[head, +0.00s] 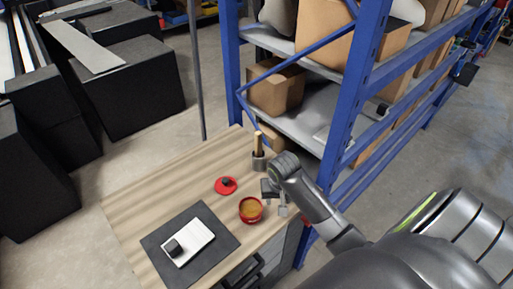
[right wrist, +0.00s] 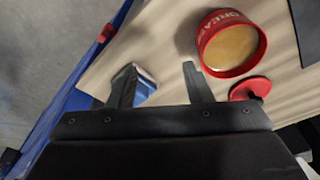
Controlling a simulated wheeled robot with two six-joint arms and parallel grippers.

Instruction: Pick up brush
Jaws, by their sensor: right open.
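The brush (head: 258,138) appears as a pale wooden handle standing upright in a dark grey cup (head: 259,162) near the table's back right edge. Its bristles are hidden in the cup. My right gripper (head: 276,202) is over the table's right side, in front of the cup and apart from the handle. The right wrist view shows its two fingers (right wrist: 159,78) spread, with no brush visible between them. My left gripper is in neither view.
A red tub (head: 250,210) with yellowish contents stands beside my right gripper, and it also shows in the right wrist view (right wrist: 230,45). A red lid (head: 224,186) lies behind it. A blue shelf rack (head: 344,110) borders the table.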

